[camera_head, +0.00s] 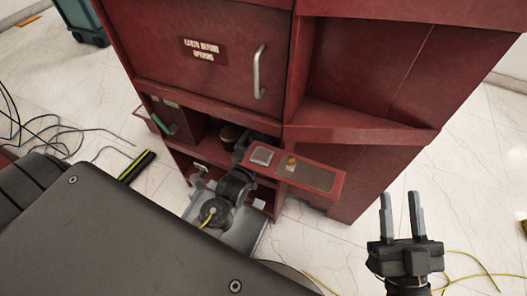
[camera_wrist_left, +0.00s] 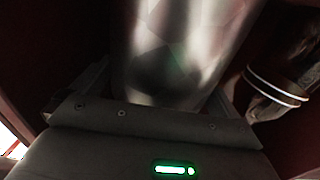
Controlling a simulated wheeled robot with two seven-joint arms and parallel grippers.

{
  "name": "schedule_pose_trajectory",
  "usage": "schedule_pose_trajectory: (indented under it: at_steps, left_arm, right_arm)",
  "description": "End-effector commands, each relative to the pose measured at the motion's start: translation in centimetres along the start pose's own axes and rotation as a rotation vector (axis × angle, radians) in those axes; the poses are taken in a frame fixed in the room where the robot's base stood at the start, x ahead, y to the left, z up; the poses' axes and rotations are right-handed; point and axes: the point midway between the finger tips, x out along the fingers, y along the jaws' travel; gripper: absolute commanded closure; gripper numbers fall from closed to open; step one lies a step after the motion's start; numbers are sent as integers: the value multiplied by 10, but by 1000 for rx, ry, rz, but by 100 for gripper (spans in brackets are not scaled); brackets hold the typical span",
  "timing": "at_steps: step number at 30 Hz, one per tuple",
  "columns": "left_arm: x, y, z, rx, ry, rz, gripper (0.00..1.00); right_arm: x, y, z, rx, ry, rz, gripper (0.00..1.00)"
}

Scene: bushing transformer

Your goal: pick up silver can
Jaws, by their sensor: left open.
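The silver can (camera_wrist_left: 185,42) fills the upper middle of the left wrist view. It is a shiny, upright-looking cylinder, very close to my left gripper, with its top cut off by the frame. My left gripper (camera_head: 241,150) reaches into the dark lower compartment of the red cabinet (camera_head: 215,70). It is open, with dark finger parts on either side of the can; contact cannot be told. In the head view I cannot make out the can inside the compartment. My right gripper (camera_head: 400,205) is open and empty over the floor, right of the cabinet.
An open red panel (camera_head: 318,176) with a yellow knob sticks out right of my left arm. Cables (camera_head: 75,130) lie on the floor.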

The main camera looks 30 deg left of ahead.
Motion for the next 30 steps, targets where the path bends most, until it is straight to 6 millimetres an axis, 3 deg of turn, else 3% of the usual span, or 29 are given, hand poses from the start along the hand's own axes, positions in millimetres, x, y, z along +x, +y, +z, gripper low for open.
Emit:
schedule_pose_trajectory:
  at_steps: [7,18,30]
  left_arm:
    - [2,0,0,0,-1,0,0]
    - [2,0,-1,-1,1,0,45]
    - [2,0,-8,-1,1,0,45]
  right_arm:
    - [0,1,-1,-1,9,2,64]
    - [0,1,-1,-1,8,2,64]
    - [1,-1,1,1,-24,-4,64]
